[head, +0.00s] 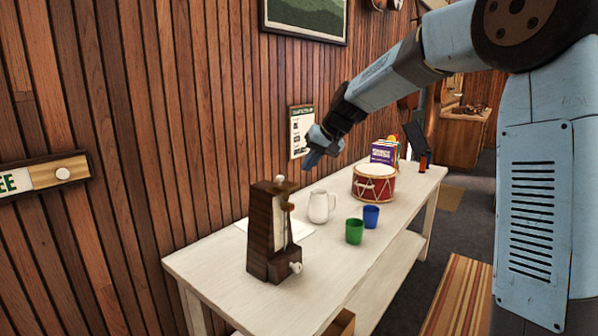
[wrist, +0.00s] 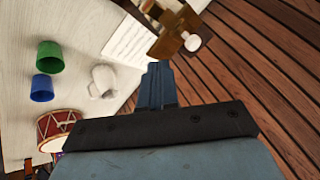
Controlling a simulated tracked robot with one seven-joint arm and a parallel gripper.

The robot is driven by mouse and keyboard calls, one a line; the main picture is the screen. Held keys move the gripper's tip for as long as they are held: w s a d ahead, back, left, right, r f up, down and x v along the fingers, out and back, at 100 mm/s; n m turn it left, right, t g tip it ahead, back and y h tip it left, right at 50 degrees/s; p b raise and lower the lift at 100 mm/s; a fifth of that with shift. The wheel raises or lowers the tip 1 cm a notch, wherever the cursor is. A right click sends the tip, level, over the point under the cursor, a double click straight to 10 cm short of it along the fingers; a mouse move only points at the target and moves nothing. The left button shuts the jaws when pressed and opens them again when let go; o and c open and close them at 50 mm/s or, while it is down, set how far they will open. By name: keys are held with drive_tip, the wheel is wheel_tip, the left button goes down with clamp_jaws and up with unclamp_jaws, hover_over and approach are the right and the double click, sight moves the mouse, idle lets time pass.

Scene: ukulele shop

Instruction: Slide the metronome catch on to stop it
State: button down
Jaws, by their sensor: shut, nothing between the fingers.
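The metronome (head: 268,232) is a dark wooden tapered box standing upright at the near end of the white table. It has a pale rod on its front, a white knob (head: 295,267) low on its side and a small light piece (head: 280,179) at its top. In the wrist view the metronome (wrist: 165,42) is at the top, partly cut off, with a round white piece (wrist: 192,42) facing the camera. Which piece is the catch I cannot tell. My gripper (head: 312,160) is shut and empty, above the table and apart from the metronome; its fingers (wrist: 157,72) also show in the wrist view.
On the white table (head: 215,270) stand a white mug (head: 320,206), a green cup (head: 354,231), a blue cup (head: 371,216), a red drum (head: 374,184) and some books. A paper sheet (wrist: 133,42) lies near the metronome. A wooden wall (head: 150,120) runs behind the table.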

drive_tip(key=v, duration=0.7)
drive_tip(key=shift+r, duration=0.2)
drive_tip(key=s+d+f+m+h, duration=0.1)
drive_tip(key=s+d, duration=0.5)
drive_tip(key=s, duration=0.6)
drive_tip(key=s+d+f+t+h, duration=0.1)
drive_tip(key=s+d+f+h, duration=0.2)
drive_tip(key=s, duration=0.9)
drive_tip(key=s+d+f+m+t+h, duration=0.1)
drive_tip(key=s+d+f, duration=0.2)
drive_tip(key=s+d, duration=0.6)
drive_tip(key=s, duration=0.3)
drive_tip(key=shift+d+f+m+h, duration=0.2)
drive_tip(key=shift+f+m+h, duration=0.1)
drive_tip(key=shift+h, duration=0.1)
